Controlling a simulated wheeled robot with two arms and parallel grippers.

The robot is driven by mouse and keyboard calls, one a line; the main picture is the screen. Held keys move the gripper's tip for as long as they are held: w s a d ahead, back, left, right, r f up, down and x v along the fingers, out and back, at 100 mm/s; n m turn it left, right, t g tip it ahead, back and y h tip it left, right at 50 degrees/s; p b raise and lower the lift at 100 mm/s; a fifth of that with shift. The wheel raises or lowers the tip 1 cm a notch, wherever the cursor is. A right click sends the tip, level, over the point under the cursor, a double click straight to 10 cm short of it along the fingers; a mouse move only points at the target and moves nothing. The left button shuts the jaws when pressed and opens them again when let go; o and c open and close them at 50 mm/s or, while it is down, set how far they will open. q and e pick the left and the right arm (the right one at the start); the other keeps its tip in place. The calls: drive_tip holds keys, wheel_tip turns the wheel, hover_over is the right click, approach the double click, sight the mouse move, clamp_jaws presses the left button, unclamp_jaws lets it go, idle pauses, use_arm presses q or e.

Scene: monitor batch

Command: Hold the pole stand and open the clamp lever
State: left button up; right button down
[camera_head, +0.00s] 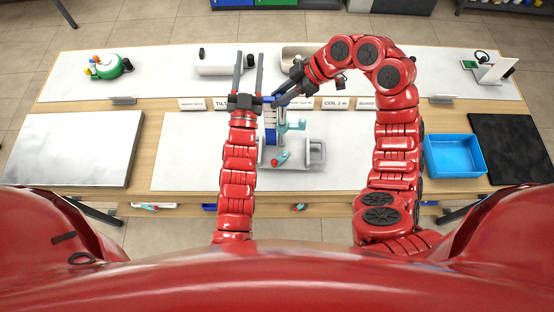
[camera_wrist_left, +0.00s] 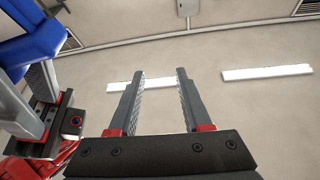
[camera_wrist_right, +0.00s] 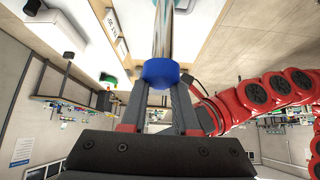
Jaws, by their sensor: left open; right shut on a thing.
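The pole stand has a grey base (camera_head: 297,160) on the white mat. Its pole has a blue part (camera_head: 271,136) low down and a blue top, which shows as a blue collar on a shiny pole (camera_wrist_right: 163,30) in the right wrist view. A teal clamp lever (camera_head: 295,126) sticks out to the right of the pole; a teal part with a red knob (camera_head: 280,160) lies at the base. My right gripper (camera_head: 282,97) is shut on the blue top (camera_wrist_right: 160,72). My left gripper (camera_head: 250,60) is open and empty beside the pole, fingers pointing up; the left wrist view shows it clear (camera_wrist_left: 160,75).
Labels (camera_head: 335,103) and white bins (camera_head: 220,63) stand behind. The mat left of my left arm is bare.

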use_arm(q)
drive_tip(key=w+a+f+n+g+y, duration=0.1)
drive_tip(key=a+f+n+g+y, duration=0.45)
drive_tip(key=f+g, duration=0.55)
drive_tip(key=s+d+f+m+g+h, duration=0.2)
drive_tip(key=s+d+f+g, duration=0.3)
drive_tip(key=s, duration=0.3)
drive_tip(key=s+d+f+m+g+h, duration=0.1)
drive_tip(key=s+d+f+m+g, duration=0.15)
drive_tip(key=s+d+f, duration=0.4)
drive_tip(key=shift+n+g, duration=0.45)
drive_tip(key=shift+n, duration=0.05)
drive_tip(key=shift+s+x, duration=0.25)
drive_tip(key=shift+x, duration=1.55)
drive_tip(key=shift+s+x, duration=0.2)
drive_tip(key=shift+x, duration=1.6)
drive_tip(key=shift+a+f, duration=0.1)
drive_tip(key=shift+a, duration=0.05)
clamp_jaws()
